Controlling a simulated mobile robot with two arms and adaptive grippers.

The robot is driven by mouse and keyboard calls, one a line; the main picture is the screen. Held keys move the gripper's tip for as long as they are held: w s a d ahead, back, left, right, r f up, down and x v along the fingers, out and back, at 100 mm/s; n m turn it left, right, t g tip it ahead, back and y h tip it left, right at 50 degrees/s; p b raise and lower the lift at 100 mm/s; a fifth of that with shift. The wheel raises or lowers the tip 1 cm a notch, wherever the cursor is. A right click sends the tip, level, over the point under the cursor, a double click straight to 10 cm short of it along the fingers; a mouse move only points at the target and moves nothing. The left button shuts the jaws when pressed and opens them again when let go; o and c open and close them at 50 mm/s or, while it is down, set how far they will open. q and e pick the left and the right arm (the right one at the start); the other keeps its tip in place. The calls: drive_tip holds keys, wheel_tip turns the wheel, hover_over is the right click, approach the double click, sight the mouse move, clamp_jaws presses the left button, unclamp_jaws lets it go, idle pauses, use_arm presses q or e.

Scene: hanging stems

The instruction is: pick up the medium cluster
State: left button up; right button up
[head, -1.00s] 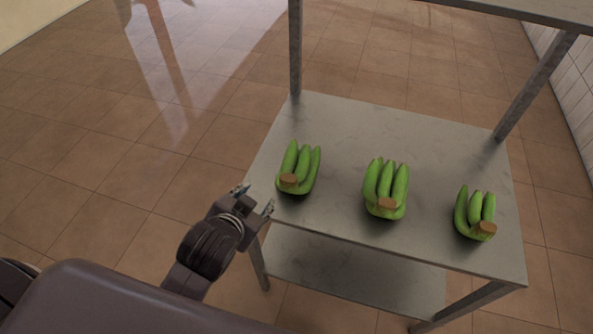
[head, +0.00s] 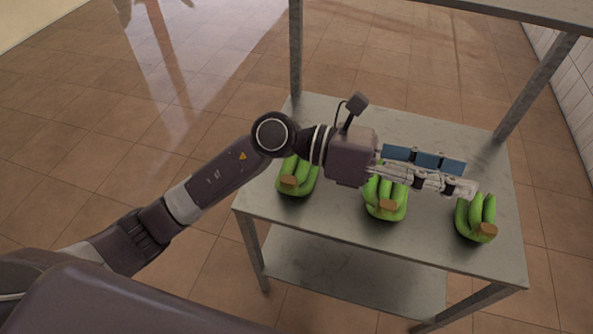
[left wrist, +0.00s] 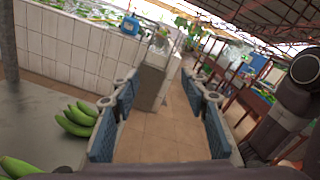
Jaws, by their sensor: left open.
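Three green banana clusters sit on the grey metal shelf: a left one (head: 296,180), a middle one (head: 385,206) and a right one (head: 476,220). The middle one looks fullest; I cannot tell for sure which is the medium cluster. My left gripper (head: 468,178) is open and empty, held level above the shelf and pointing right. In the head view it hides the top of the middle cluster, and its tips end by the right cluster. The left wrist view shows one cluster (left wrist: 78,119) and part of another (left wrist: 20,168), both left of the fingers (left wrist: 163,115). My right gripper is not in view.
The metal shelf (head: 330,225) has upright posts (head: 295,45) and an upper board (head: 540,10) at the top right. A lower shelf (head: 340,275) is bare. Tiled floor lies open to the left. A white tiled wall (head: 575,85) stands at the right.

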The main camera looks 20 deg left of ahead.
use_arm(q)
wheel_tip(320, 180, down, 6)
drive_tip(key=a+m+y, duration=0.1)
drive_tip(key=m+y, duration=0.2)
drive_tip(key=m+t+y, duration=0.1)
drive_tip(key=m+y, duration=0.1)
drive_tip(key=y, duration=1.3)
hover_over(289, 179)
drive_tip(key=f, duration=0.7)
drive_tip(key=s+f, duration=0.1)
drive_tip(key=f, duration=0.2)
drive_tip(key=shift+d+f, duration=0.25)
drive_tip(key=shift+d, duration=0.05)
drive_tip(key=shift+a+f, duration=0.3)
drive_tip(key=f+p, duration=0.1)
drive_tip(key=f, duration=0.1)
drive_tip(key=f+p, duration=0.1)
drive_tip(key=f, duration=0.1)
drive_tip(key=f+p, duration=0.1)
drive_tip(key=f, duration=0.1)
drive_tip(key=shift+w+f, duration=0.1)
drive_tip(key=shift+w, duration=0.25)
drive_tip(key=shift+w+f, duration=0.1)
drive_tip(key=shift+f, duration=0.3)
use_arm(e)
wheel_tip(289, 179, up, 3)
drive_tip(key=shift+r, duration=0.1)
